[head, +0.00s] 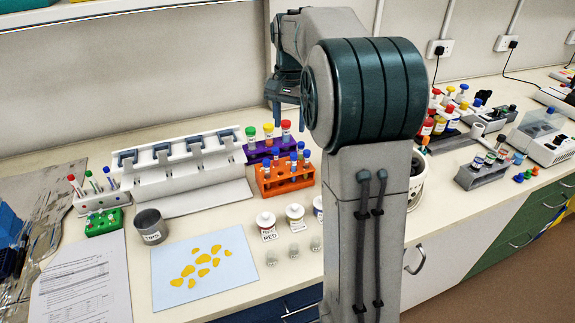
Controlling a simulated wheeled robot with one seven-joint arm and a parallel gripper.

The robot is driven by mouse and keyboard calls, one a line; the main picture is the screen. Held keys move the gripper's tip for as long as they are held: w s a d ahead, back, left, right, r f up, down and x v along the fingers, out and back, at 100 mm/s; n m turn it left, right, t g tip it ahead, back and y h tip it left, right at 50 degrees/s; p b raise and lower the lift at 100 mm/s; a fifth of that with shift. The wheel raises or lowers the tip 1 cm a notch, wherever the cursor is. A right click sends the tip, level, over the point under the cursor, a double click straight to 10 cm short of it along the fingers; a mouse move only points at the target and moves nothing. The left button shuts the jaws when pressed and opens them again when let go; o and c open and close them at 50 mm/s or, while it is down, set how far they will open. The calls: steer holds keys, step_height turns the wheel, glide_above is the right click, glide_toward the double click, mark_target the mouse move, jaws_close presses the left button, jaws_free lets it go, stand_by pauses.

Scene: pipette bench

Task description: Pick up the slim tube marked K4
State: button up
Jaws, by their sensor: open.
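No K4 mark is readable on any tube at this size, so I cannot tell which one it is. Slim tubes (91,182) with red, green and blue caps stand in a white rack (98,202) at the left. Wider tubes (268,135) with green, yellow and red caps stand in a purple rack (259,152). Blue-capped tubes (293,164) stand in an orange rack (285,183) in front of it. My gripper (288,112) is open and empty, raised above the back of the bench near the purple rack. My arm hides part of the bench right of the racks.
A white pipette stand (180,165) fills the back left. A small green rack (103,222), a metal cup (151,227), a blue sheet with yellow pieces (203,285) and white jars (295,216) stand in front. More racks and bottles (440,115) crowd the right side.

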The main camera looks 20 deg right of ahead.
mark_target(294, 155)
steer(key=shift+m, duration=0.6)
steer(key=w+f, duration=0.1)
steer(key=f, duration=0.2)
steer(key=w+d+f, duration=0.1)
steer(key=f, duration=0.3)
steer(key=w+d+f, duration=0.1)
steer(key=f, duration=0.2)
steer(key=shift+w+d+f, duration=0.1)
steer(key=shift+w+f, duration=0.1)
steer(key=shift+s+f+p, duration=0.15)
steer(key=shift+f+p, duration=0.15)
steer(key=shift+f, duration=1.05)
steer(key=shift+s+f+p, duration=0.15)
steer(key=shift+f+p, duration=0.15)
steer(key=shift+f, duration=1.05)
jaws_close()
